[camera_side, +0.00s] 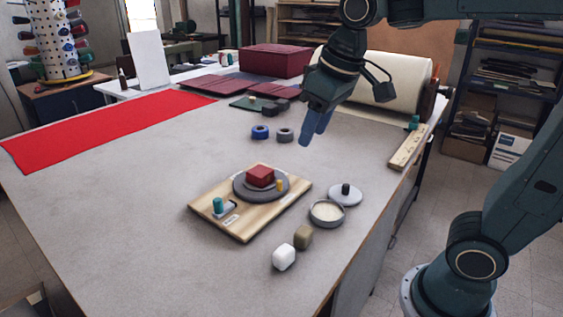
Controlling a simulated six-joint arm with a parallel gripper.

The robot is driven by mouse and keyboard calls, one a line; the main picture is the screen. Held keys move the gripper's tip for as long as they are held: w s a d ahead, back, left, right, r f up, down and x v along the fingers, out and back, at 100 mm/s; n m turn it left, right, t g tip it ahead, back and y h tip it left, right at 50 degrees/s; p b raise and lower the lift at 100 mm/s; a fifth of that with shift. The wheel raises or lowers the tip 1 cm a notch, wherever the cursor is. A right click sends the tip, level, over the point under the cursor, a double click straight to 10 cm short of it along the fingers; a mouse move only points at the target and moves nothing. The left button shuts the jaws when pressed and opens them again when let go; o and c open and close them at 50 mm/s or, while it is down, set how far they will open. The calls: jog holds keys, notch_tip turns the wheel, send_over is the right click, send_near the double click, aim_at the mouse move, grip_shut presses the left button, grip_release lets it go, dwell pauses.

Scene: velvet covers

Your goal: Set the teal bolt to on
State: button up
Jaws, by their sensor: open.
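The teal bolt (218,205) is a small upright teal knob on a pale slotted plate at the left part of a wooden board (245,233). A small label (231,221) lies beside it; its writing is too small to read. On the board, a round grey turntable (242,188) carries a dark red block (260,175) and a small yellow peg (280,184). My gripper (308,140) is open and empty, with blue fingers pointing down. It is above the table, behind and to the right of the board, well apart from the bolt.
A blue ring (260,131) and a grey ring (285,135) lie behind the board. To its right are a round dish (326,214) and a knobbed lid (345,196). An olive block (303,237) and a white block (284,257) stand in front.

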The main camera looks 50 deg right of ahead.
jog(key=w+a+f+g, duration=0.2)
jog(key=w+a, duration=0.1)
jog(key=w, duration=1)
jog(key=n+g, duration=0.1)
jog(key=g, duration=0.1)
send_over(217, 199)
notch_tip(217, 199, down, 7)
notch_tip(217, 199, down, 14)
jog(key=shift+r, duration=0.2)
grip_shut()
